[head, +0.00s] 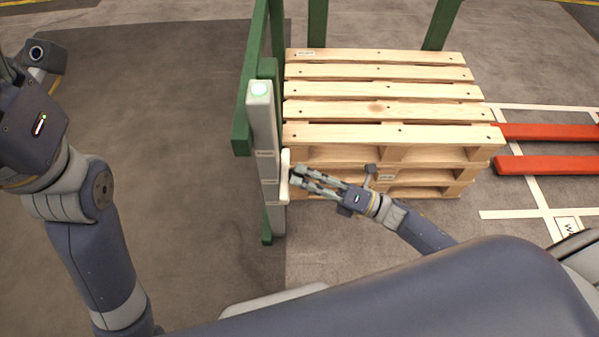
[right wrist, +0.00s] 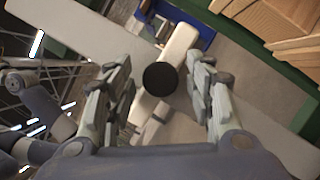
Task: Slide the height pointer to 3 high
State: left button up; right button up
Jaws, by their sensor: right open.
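The height pointer (head: 285,176) is a white upright bar on the right side of a pale grey post (head: 263,125). Small labels on the post are too small to read. In the right wrist view the white pointer bar (right wrist: 181,45) lies across the post, with a round black disc (right wrist: 160,78) over its middle. My right gripper (head: 296,176) is open, its fingertips close to the pointer's right side. In the right wrist view its fingers (right wrist: 160,65) stand on either side of the bar and disc; contact cannot be told. My left gripper is not visible.
Stacked wooden pallets (head: 385,110) sit right of the post. Red forks or bars (head: 545,166) lie farther right. The floor left of the post is clear.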

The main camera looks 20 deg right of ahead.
jog(key=v, duration=1)
jog(key=shift+d, duration=0.35)
jog(key=shift+s, duration=0.15)
